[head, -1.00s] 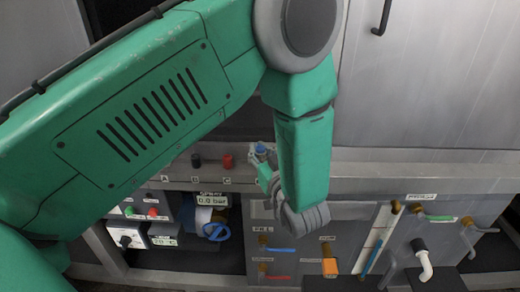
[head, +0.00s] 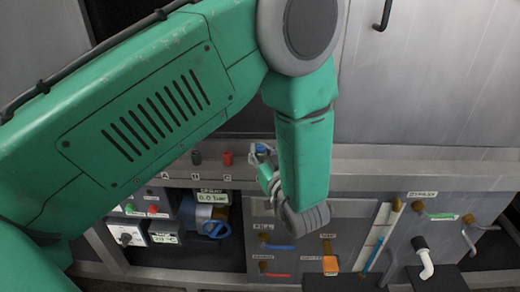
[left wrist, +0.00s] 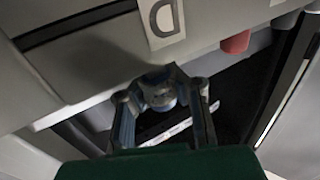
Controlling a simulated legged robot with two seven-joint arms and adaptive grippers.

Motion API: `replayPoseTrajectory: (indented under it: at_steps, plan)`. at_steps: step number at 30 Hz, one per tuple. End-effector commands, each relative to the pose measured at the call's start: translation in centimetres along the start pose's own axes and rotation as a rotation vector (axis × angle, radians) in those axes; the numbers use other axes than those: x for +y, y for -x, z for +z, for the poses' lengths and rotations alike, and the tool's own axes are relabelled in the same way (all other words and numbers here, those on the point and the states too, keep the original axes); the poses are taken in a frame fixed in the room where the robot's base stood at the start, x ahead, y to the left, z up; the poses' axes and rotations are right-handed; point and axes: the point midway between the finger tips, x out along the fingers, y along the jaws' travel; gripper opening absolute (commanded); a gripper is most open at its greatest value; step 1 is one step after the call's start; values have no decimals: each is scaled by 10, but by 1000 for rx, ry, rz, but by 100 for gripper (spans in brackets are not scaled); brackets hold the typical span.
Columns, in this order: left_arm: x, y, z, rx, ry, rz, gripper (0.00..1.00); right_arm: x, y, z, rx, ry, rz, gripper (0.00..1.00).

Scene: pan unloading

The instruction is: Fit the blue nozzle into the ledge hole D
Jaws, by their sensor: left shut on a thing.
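The blue nozzle (head: 261,148) is small in the head view, at the ledge (head: 375,172) right of the red nozzle. My left gripper (head: 264,160) is shut on it. In the left wrist view the fingers (left wrist: 162,98) close around the nozzle (left wrist: 158,85), which looks grey-blue in shadow. The label D (left wrist: 165,20) is on the ledge face close to the nozzle in that view. Hole D itself is hidden, and I cannot tell whether the nozzle touches it. My right gripper is not in view.
Below are a blue valve wheel (head: 216,229), gauges, labelled levers and a white bent pipe (head: 426,262). A large metal wall rises behind the ledge.

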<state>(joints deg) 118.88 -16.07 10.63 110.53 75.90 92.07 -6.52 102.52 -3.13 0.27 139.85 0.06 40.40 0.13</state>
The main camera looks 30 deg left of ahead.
Motion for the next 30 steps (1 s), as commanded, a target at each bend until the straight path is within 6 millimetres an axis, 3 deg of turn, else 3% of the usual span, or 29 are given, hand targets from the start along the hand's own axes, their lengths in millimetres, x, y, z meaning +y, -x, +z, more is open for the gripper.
replayPoseTrajectory:
  at_steps: [30]
  plan:
    - [0, 0, 14, 1, 0, 0, 0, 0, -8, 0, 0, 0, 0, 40]
